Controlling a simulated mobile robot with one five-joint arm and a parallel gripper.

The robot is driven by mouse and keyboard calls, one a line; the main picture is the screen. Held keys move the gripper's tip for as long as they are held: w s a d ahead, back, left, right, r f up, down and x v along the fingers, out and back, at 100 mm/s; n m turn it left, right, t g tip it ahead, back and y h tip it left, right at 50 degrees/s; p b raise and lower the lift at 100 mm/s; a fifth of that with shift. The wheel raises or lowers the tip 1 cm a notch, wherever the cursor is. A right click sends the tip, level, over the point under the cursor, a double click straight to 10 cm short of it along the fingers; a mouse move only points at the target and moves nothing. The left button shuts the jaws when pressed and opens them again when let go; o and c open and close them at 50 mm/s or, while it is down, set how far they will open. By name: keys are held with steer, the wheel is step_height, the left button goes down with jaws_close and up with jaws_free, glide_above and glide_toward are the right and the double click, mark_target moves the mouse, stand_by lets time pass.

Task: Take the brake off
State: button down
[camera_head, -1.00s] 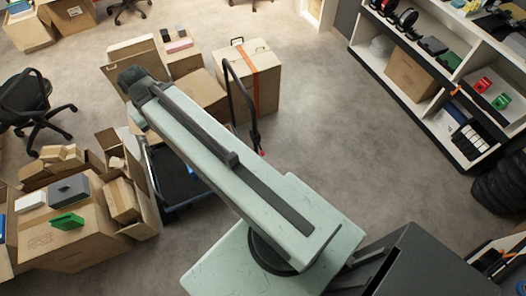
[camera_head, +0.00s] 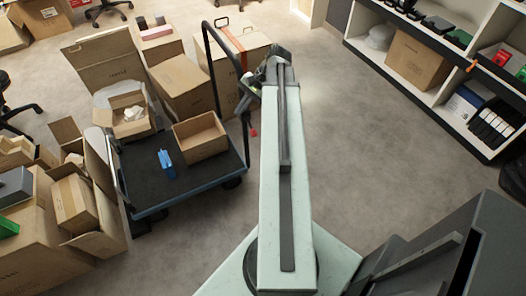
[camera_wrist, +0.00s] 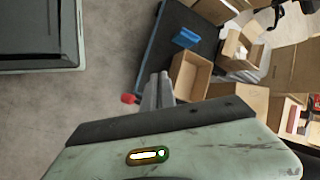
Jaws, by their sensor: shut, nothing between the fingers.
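A platform trolley (camera_head: 140,187) with a dark deck and a tall black push handle (camera_head: 214,70) stands left of my arm. A small red pedal (camera_head: 252,132), which looks like its brake, sits low at the handle end. The pedal also shows in the wrist view (camera_wrist: 128,98), just left of my gripper (camera_wrist: 157,88). My grey fingers are shut and empty there, and appear apart from the pedal, though the height between them is hard to judge. In the head view my gripper (camera_head: 246,92) is above and near the pedal, partly behind the handle. The pedal's tilt is too small to tell.
The deck carries an open carton (camera_head: 200,135), a blue object (camera_head: 166,163) and another open box (camera_head: 128,122). Cartons crowd the left and back, including a tall one with an orange strap (camera_head: 240,50). Shelving (camera_head: 450,98) stands right. The floor between is clear.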

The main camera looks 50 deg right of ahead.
mark_target(251, 127)
steer(key=s+d+f+m+t+b, duration=0.3)
steer(key=s+d+f+m+b, duration=0.2)
steer(key=s+d+f+b, duration=0.4)
steer(key=d+f, duration=0.1)
steer(key=d, duration=0.2)
steer(key=shift+s+d, duration=0.15)
steer(key=shift+s, duration=0.25)
steer(key=shift+f, duration=0.1)
steer(key=b+x, duration=0.8)
steer(key=x, duration=0.3)
steer(key=r+p, duration=0.1)
steer(key=a+r+p, duration=0.1)
steer(key=s+a+r+p, duration=0.1)
steer(key=shift+a+r+p, duration=0.15)
steer(key=shift+r+p, duration=0.2)
